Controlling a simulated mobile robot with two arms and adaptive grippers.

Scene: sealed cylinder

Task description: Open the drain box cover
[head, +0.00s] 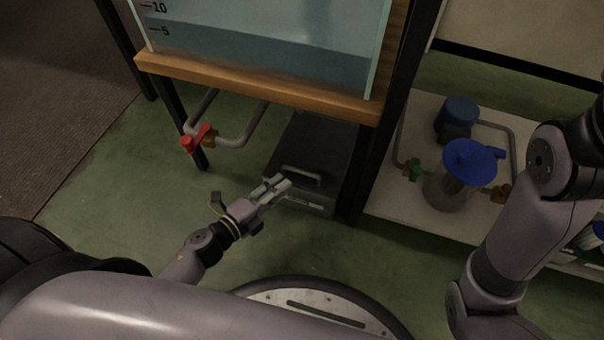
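The drain box (337,150) is a dark grey box on the green floor under the wooden shelf of the tank stand. Its cover looks closed and has a light metal handle (303,174) near the front edge. My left gripper (277,186) is just in front of and left of the handle, with its fingers pointing at it. The fingers look close together, but I cannot tell whether they are open or shut, or whether they touch the handle. My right arm (520,225) shows at the right; its gripper is out of the frame.
A water tank (265,40) with a scale stands on the wooden shelf (260,85). A pipe with a red valve (198,139) hangs at the box's left. Dark stand posts flank the box. A white platform (385,200) at the right carries a blue-topped filter (468,165), pump and pipes.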

